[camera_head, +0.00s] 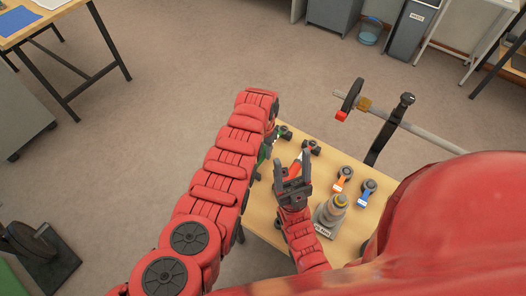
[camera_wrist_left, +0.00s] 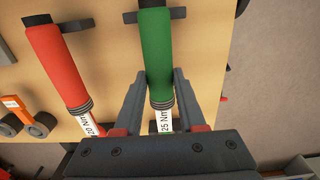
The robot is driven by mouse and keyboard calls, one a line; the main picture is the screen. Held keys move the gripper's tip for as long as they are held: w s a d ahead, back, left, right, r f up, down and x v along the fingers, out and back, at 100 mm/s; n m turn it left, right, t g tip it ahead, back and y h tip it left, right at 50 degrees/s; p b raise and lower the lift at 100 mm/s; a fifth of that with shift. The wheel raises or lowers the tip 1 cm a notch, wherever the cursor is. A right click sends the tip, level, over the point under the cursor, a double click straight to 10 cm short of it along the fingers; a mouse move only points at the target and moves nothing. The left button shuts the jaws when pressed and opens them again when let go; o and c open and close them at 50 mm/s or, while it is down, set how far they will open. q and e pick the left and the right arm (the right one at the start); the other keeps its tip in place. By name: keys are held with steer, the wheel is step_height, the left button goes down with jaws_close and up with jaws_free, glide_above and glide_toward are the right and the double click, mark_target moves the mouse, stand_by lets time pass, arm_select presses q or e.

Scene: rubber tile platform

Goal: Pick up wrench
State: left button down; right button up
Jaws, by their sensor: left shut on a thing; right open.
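A green wrench (camera_wrist_left: 157,50) labelled 25 Nm lies between the fingers of my left gripper (camera_wrist_left: 158,80), which is shut on it near the label. A little of its green (camera_head: 262,153) shows past my left arm in the head view; that gripper is mostly hidden there. A red wrench (camera_wrist_left: 57,65) labelled 20 Nm lies beside it, to the left in the left wrist view. In the head view the red wrench (camera_head: 296,166) is partly hidden behind my right gripper (camera_head: 293,160), which is open above the table.
The wooden table (camera_head: 325,165) also holds an orange tool (camera_head: 342,179), a blue tool (camera_head: 366,193) and a grey conical object (camera_head: 330,212) with a label. Open floor lies beyond.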

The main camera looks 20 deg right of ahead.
arm_select(q)
steer(key=shift+w+d+r, duration=0.1)
steer(key=shift+w+r, duration=0.05)
steer(key=shift+r, duration=0.35)
step_height(320, 180, up, 8)
steer(key=shift+r+b, duration=0.1)
steer(key=shift+b, duration=0.95)
steer(key=shift+r, duration=0.45)
steer(key=c, duration=1.1)
jaws_free()
jaws_close()
steer(key=shift+f, duration=0.15)
